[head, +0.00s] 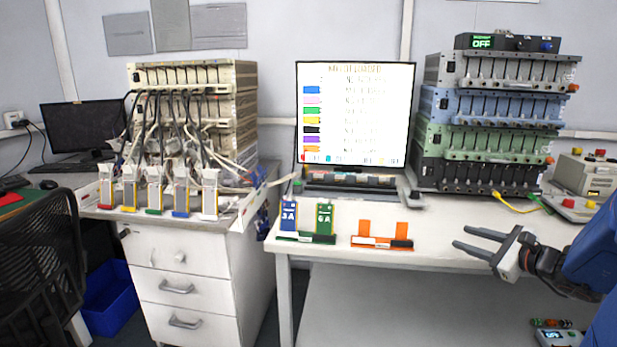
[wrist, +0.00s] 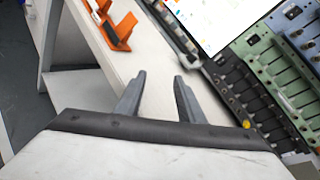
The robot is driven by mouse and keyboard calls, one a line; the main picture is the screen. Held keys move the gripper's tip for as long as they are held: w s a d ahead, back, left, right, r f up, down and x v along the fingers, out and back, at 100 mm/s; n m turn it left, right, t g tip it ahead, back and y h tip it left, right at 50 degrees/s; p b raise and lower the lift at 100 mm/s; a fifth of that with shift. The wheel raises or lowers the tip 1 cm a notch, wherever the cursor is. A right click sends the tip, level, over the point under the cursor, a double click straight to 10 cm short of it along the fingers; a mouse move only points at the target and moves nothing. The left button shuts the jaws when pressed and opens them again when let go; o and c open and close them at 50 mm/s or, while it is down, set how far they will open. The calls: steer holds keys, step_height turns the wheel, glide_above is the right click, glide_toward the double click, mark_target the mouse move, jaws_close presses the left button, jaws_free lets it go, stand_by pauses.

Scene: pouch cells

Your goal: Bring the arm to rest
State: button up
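My gripper (head: 478,243) is at the right of the head view, in front of the right-hand table and above its front edge. Its two fingers are apart with nothing between them. In the wrist view the open fingers (wrist: 158,95) point over the bare white tabletop. My blue arm comes in from the right edge of the head view. The gripper touches nothing that I can see.
An orange holder (head: 382,241) and a dark green holder with pouch cells marked 3A (head: 288,217) and 6A (head: 324,218) stand left of my gripper. A monitor (head: 355,115) and stacked testers (head: 490,140) stand behind. The tabletop (head: 440,222) between is clear.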

steer(key=s+a+f+n+g+y, duration=0.15)
steer(key=s+a+n+g, duration=0.35)
steer(key=a, duration=0.5)
steer(key=s+a+f+n+g+y, duration=0.1)
steer(key=s+a+f+n+g, duration=0.15)
steer(key=s+a+n, duration=0.6)
steer(key=s+f+n+g+h, duration=0.1)
steer(key=s+n+g+h, duration=0.1)
steer(key=s+n+h, duration=0.5)
steer(key=shift+s+a+f+n+h, duration=0.2)
steer(key=shift+s+n+h, duration=0.15)
steer(key=shift+s+n, duration=2.3)
steer(key=shift+s, duration=0.1)
